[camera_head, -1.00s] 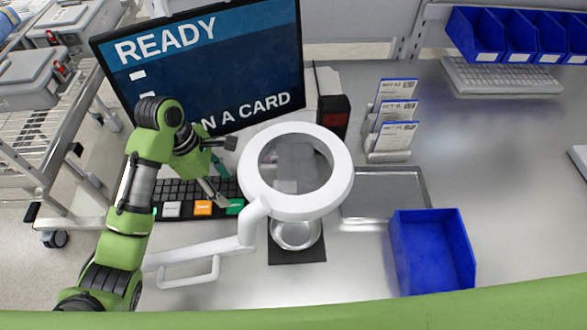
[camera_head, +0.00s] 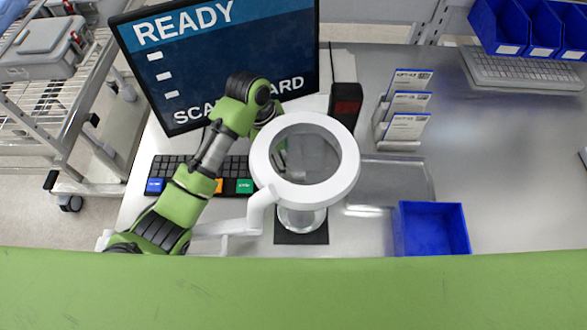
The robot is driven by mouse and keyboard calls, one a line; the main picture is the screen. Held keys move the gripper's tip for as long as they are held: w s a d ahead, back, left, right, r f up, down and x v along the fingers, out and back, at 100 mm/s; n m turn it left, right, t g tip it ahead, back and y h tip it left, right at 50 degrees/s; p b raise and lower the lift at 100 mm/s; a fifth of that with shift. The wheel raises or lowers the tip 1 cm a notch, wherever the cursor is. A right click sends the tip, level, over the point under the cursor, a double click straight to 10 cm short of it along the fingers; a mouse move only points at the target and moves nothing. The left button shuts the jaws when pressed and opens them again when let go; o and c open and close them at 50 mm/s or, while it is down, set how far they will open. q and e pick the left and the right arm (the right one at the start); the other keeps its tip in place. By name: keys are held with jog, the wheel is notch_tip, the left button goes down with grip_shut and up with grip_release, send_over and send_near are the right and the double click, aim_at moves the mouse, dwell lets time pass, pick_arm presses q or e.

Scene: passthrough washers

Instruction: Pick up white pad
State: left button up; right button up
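No clear white pad shows. A pale grey squarish shape (camera_head: 312,158) appears through the lens of the white ring magnifier (camera_head: 349,160), and I cannot tell whether it is the pad. My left arm comes in from the left, over the keyboard and in front of the screen. My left gripper (camera_head: 283,155) is at the left inside of the lens, beside the grey shape. The magnifier's rim hides most of it, so its opening and any contact cannot be made out. My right gripper is not in view.
A keyboard (camera_head: 172,166) lies under my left arm, below the monitor (camera_head: 165,70). A metal tray (camera_head: 400,178), a blue bin (camera_head: 432,228) and a card rack (camera_head: 402,118) stand right of the magnifier. The counter at the far right is mostly clear.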

pick_arm(q)
jog(key=x, duration=0.3)
jog(key=shift+s+f+p, duration=0.1)
jog(key=shift+f+p, duration=0.25)
jog(key=shift+p, duration=0.05)
jog(key=shift+d+f, duration=0.2)
jog(key=shift+f, duration=0.25)
jog(key=c, duration=1)
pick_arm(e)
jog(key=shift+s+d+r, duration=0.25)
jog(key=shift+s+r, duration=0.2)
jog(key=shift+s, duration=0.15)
